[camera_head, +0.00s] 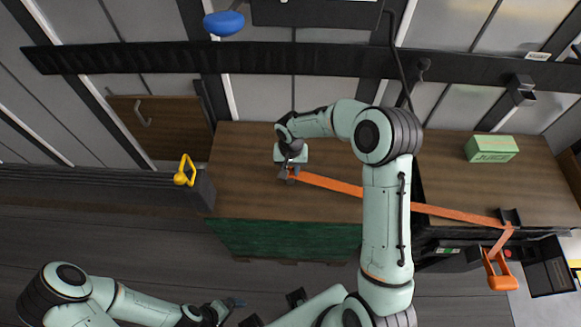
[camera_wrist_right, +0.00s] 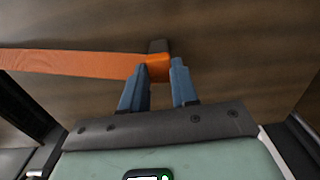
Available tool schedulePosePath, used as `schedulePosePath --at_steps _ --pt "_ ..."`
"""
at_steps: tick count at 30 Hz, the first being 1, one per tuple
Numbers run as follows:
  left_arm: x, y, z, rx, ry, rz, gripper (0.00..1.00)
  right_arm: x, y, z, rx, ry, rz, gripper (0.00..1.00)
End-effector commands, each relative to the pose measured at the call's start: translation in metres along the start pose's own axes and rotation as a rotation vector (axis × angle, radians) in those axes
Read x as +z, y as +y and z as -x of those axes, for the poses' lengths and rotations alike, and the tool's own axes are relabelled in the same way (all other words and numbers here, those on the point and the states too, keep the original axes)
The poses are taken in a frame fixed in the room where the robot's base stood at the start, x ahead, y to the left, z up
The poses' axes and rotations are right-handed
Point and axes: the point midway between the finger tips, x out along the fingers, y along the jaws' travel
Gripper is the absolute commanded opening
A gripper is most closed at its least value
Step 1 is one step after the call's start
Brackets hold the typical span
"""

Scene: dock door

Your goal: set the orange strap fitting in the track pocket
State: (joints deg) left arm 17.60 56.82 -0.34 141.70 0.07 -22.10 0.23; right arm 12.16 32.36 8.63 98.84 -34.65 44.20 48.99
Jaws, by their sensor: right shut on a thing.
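The orange strap (camera_head: 455,213) runs across the brown wooden surface, from a dark bracket at the right to my right gripper (camera_head: 289,172). In the right wrist view, the blue fingers of this gripper (camera_wrist_right: 162,70) are shut on the orange strap fitting (camera_wrist_right: 157,63) at the strap's end. A small dark grey tip (camera_wrist_right: 158,46) shows just beyond it. The long black rail (camera_head: 290,59) crosses the wall above; I cannot make out the pocket in it. My left gripper (camera_head: 234,303) is low in the head view, away from the strap, and its opening is unclear.
An orange handle (camera_head: 499,271) hangs below the dark bracket (camera_head: 510,217). A yellow padlock-like loop (camera_head: 184,171) is at the left. A blue rounded thing (camera_head: 224,23) is at the top.

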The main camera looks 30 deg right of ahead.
Motion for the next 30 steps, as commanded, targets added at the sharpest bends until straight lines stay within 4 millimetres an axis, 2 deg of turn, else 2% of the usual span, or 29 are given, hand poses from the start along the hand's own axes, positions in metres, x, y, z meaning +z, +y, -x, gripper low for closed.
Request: schedulePosePath --at_steps 2,3,5,14,17,20,30 --pt "0.002 -0.002 -0.003 -0.001 -0.002 0.001 1.0 0.001 0.0 -0.004 0.001 0.0 0.0 0.0" --pt "0.002 -0.002 -0.003 -0.001 -0.002 0.001 1.0 0.0 0.0 -0.004 0.001 -0.001 0.0 0.35" --pt "0.001 -0.001 -0.003 -0.001 -0.002 0.001 1.0 0.0 0.0 -0.003 0.001 -0.001 0.0 0.54" --pt "0.001 -0.001 -0.002 0.0 -0.001 0.0 1.0 0.0 0.0 -0.002 0.0 0.0 0.0 0.54" --pt "-0.001 0.001 0.002 0.0 0.001 0.0 1.0 -0.001 0.0 0.005 -0.001 0.003 0.0 0.54" --pt "-0.001 0.001 0.001 0.0 0.001 0.0 1.0 -0.001 0.0 0.02 -0.001 0.004 0.0 0.54" --pt "-0.002 0.003 0.005 0.001 0.004 -0.001 1.0 -0.001 0.0 0.092 -0.002 0.004 0.0 0.54"
